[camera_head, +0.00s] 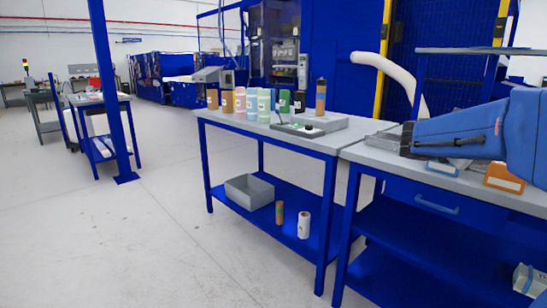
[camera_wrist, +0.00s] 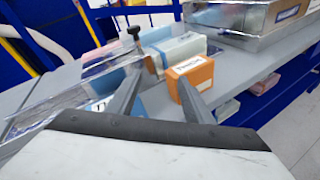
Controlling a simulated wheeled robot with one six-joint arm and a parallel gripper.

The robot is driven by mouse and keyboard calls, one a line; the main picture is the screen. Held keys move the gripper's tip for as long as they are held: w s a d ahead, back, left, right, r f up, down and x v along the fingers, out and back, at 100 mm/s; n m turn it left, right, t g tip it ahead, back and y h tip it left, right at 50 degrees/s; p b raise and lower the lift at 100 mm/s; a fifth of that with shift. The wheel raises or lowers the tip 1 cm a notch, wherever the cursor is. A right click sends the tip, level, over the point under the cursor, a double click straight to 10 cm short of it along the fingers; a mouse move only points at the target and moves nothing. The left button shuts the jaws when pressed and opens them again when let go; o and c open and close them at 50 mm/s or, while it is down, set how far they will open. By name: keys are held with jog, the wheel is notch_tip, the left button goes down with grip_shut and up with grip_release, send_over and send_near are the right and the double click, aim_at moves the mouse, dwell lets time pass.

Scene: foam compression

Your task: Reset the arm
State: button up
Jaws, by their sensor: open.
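My blue arm reaches in from the right in the head view, above the right-hand workbench (camera_head: 376,153). My gripper (camera_head: 404,139) is at its left end, over the bench top. In the wrist view my gripper (camera_wrist: 158,76) shows two grey fingers spread apart, with nothing held between them. An orange box with a white label (camera_wrist: 190,78) lies beyond the right finger, which overlaps it in the picture. A pale box with a blue side (camera_wrist: 178,48) lies behind it. In the head view the orange box (camera_head: 503,178) sits below my arm.
A left-hand workbench (camera_head: 225,121) carries several coloured cylinders (camera_head: 240,101) and a grey platform (camera_head: 318,124). Its lower shelf holds a grey bin (camera_head: 249,191) and two rolls. A metal case (camera_wrist: 245,22) stands on the bench in the wrist view. The floor at left is open.

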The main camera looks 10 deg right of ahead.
jog(key=s+a+f+m+y, duration=0.5)
jog(key=s+a+f, duration=0.3)
jog(key=a, duration=0.3)
jog(key=s+a+f+m+y, duration=0.5)
jog(key=s+a+f, duration=0.3)
jog(key=a, duration=0.4)
jog(key=s+a+f+m+y, duration=0.4)
jog(key=s+a+f+m, duration=0.2)
jog(key=a, duration=0.6)
jog(key=s+f, duration=0.2)
jog(key=s, duration=0.1)
jog(key=shift+a+m+t+y, duration=0.15)
jog(key=shift+m+t+y, duration=0.15)
jog(key=shift+t+y, duration=0.1)
